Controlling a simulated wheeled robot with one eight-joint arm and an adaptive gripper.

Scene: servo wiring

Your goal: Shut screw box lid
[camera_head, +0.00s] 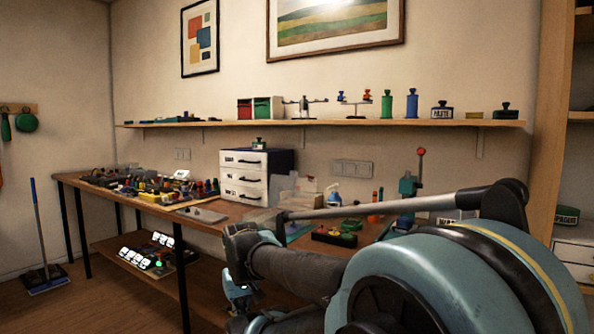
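I cannot single out the screw box for certain. Pale translucent pieces (284,188) stand on the workbench (215,227), right of the white drawer unit; they may be a box with its lid raised, but they are too small to tell. My arm reaches in from the right and bends near the bench's front edge. What looks like my gripper (240,297) hangs below bench height, in front of the bench. It is dark and partly cut off by the arm, so its fingers are unclear. Nothing is visibly held.
A white drawer unit (244,179) stands at the back of the bench. Many small parts crowd the bench's left. A dark tray (334,237) with colored pieces lies near my arm. A lower shelf (195,278) holds glowing devices.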

